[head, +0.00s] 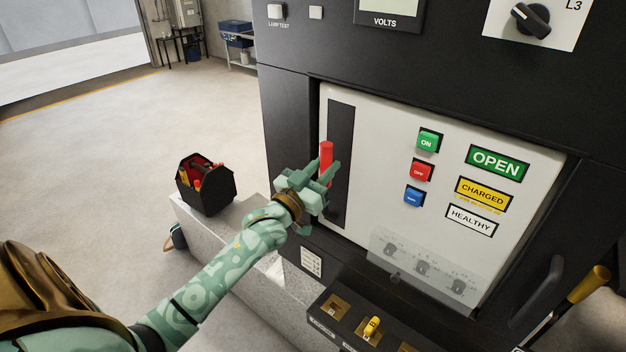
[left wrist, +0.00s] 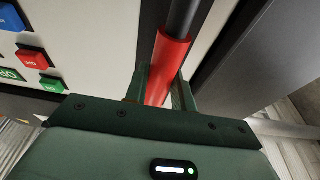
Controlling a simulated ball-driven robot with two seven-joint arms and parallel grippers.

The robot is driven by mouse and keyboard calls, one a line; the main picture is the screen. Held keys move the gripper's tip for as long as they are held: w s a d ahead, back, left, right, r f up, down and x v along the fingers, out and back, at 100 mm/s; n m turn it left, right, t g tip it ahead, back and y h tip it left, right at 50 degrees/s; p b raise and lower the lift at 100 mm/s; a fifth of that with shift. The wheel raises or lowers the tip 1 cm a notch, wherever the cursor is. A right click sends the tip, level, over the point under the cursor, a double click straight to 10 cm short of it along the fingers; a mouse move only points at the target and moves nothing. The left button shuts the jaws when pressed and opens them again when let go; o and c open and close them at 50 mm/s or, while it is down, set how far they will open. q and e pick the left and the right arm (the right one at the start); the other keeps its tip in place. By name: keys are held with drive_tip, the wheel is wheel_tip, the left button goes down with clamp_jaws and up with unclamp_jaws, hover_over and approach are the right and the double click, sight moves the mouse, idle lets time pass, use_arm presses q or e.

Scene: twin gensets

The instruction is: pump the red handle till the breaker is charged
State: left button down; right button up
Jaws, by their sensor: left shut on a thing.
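The red handle (head: 326,152) stands upright in front of a dark vertical slot on the breaker panel (head: 385,130). My left gripper (head: 328,176) is shut on the handle's lower part. In the left wrist view the red grip (left wrist: 168,68) runs between my left fingers (left wrist: 160,85), with a dark rod above it. The panel shows a green OPEN label (head: 497,162), a yellow CHARGED label (head: 483,194) and a white HEALTHY label (head: 471,219). My right gripper does not show.
Green, red and blue buttons (head: 422,171) sit right of the slot. A clear cover (head: 425,268) and a ledge with a yellow switch (head: 372,327) are below. A black toolbox (head: 206,187) stands on a grey plinth (head: 190,222). Open floor lies at left.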

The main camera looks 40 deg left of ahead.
use_arm(q)
drive_tip(key=c, duration=1)
unclamp_jaws()
drive_tip(key=shift+r, duration=0.1)
drive_tip(key=shift+s, duration=0.15)
drive_tip(key=shift+s, duration=0.3)
drive_tip(key=s, duration=0.8)
drive_tip(key=shift+s+a, duration=0.15)
drive_tip(key=shift+a, duration=0.2)
